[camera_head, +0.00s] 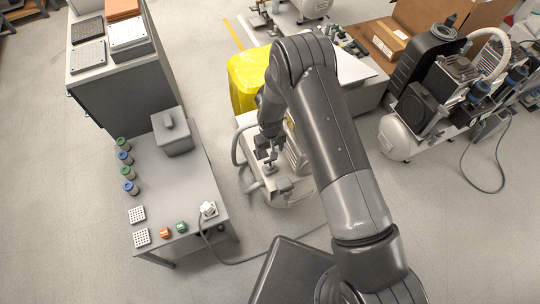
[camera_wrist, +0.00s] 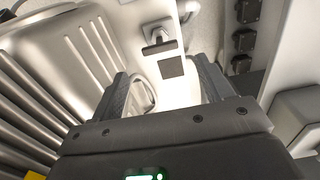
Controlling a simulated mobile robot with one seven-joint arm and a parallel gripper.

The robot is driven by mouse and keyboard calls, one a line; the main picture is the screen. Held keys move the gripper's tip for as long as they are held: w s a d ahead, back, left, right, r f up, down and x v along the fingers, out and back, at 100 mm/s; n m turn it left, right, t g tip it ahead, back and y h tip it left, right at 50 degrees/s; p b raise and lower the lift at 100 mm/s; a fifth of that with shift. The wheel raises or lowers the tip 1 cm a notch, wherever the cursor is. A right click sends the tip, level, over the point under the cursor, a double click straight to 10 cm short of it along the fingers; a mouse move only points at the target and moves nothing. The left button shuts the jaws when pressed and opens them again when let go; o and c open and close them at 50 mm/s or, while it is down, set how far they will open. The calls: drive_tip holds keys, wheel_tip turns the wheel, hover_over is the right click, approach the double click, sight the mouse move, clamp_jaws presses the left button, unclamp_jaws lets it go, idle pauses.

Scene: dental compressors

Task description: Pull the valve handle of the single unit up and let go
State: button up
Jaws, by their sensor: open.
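The single unit (camera_head: 297,160) is a pale compressor on the floor at the middle of the head view, partly covered by my arm. In the wrist view its pale ribbed casing (camera_wrist: 70,50) fills the left side. A small dark handle on a light fitting, seemingly the valve handle (camera_wrist: 158,40), shows at the top middle, beyond my fingertips. A dark square (camera_wrist: 171,67) lies below it on the pale surface. My gripper (camera_wrist: 160,70) is open, its two fingers apart with nothing held between them. In the head view the handle is too small to tell apart from my gripper.
A grey table (camera_head: 170,190) with jars and a grey box (camera_head: 171,132) stands left of the unit. A yellow bin (camera_head: 247,76) is behind it. A double compressor (camera_head: 440,100) stands at the right. A cable (camera_head: 245,260) runs across the floor in front.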

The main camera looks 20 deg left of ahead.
drive_tip(key=shift+r, duration=2)
